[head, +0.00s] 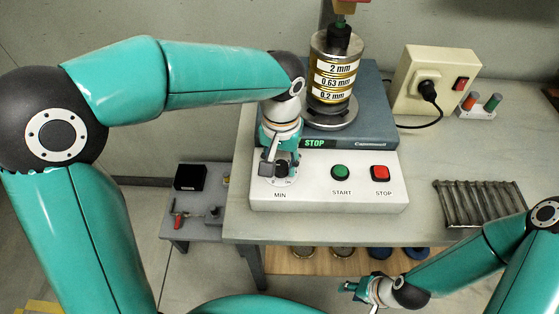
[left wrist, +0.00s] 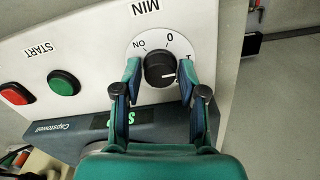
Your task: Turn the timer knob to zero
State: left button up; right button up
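My left gripper (left wrist: 160,78) is open, with one finger on each side of the knob and narrow gaps showing. In the head view my left gripper (head: 278,168) points down at the front left of the white control box (head: 330,200) and partly hides the knob. My right gripper (head: 358,289) is low in front of the table; its finger opening is unclear.
Green START (head: 341,172) and red STOP (head: 380,172) buttons are right of the knob. A sieve stack (head: 334,75) stands on the shaker behind. A socket box (head: 432,80) and a metal rack (head: 478,203) are farther right. The front tabletop is clear.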

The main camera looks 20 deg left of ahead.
aim_at(281, 165)
pick_arm(q)
jog(key=shift+o, duration=1)
jog(key=shift+r, duration=0.1)
notch_tip(281, 165, up, 12)
jog(key=shift+f, duration=0.2)
